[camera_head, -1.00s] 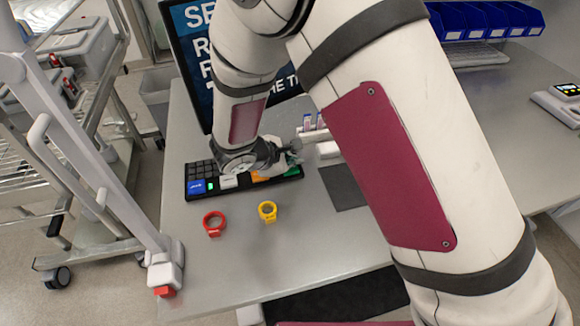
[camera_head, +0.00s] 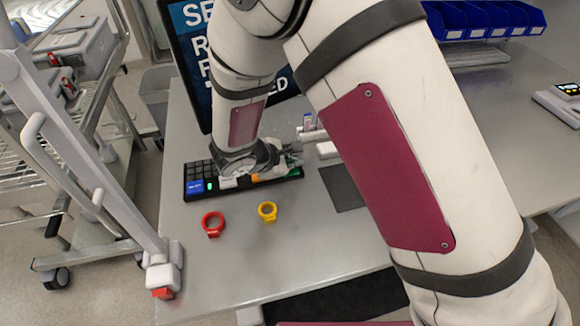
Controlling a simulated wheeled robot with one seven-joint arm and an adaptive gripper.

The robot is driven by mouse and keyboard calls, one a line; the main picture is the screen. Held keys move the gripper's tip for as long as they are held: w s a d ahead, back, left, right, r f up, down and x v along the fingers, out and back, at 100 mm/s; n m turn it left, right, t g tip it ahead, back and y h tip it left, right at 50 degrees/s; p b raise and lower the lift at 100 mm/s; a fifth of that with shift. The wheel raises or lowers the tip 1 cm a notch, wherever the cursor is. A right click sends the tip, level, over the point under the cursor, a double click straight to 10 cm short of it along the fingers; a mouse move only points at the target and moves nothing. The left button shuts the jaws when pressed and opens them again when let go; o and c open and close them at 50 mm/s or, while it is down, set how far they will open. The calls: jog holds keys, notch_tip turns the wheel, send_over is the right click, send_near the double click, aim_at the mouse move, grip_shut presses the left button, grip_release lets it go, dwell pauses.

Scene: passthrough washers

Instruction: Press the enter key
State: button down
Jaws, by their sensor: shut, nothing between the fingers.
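A dark keyboard (camera_head: 190,192) lies on the grey table in front of the monitor. Its left end shows dark keys, a blue key (camera_head: 195,187) and a small lit green spot. A white key and an orange key show beside and below my wrist, and a green key (camera_head: 293,173) sits at the right end. The labels are too small to read, so I cannot tell which key is enter. My gripper (camera_head: 289,159) is shut and empty, over the right end of the keyboard. My wrist hides part of the keys, and I cannot tell whether the fingertips touch a key.
The monitor (camera_head: 195,60) stands behind the keyboard, partly hidden by my arm. A white rack with vials (camera_head: 307,130) stands behind my gripper. Blue bins (camera_head: 480,22) sit at the back right.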

aim_at(292, 170)
jog(key=shift+r, duration=0.1)
jog(key=shift+r+p, duration=0.35)
jog(key=shift+r, duration=0.4)
jog(key=shift+r, duration=0.1)
jog(key=shift+r+p, duration=0.95)
jog(key=shift+r, duration=1.5)
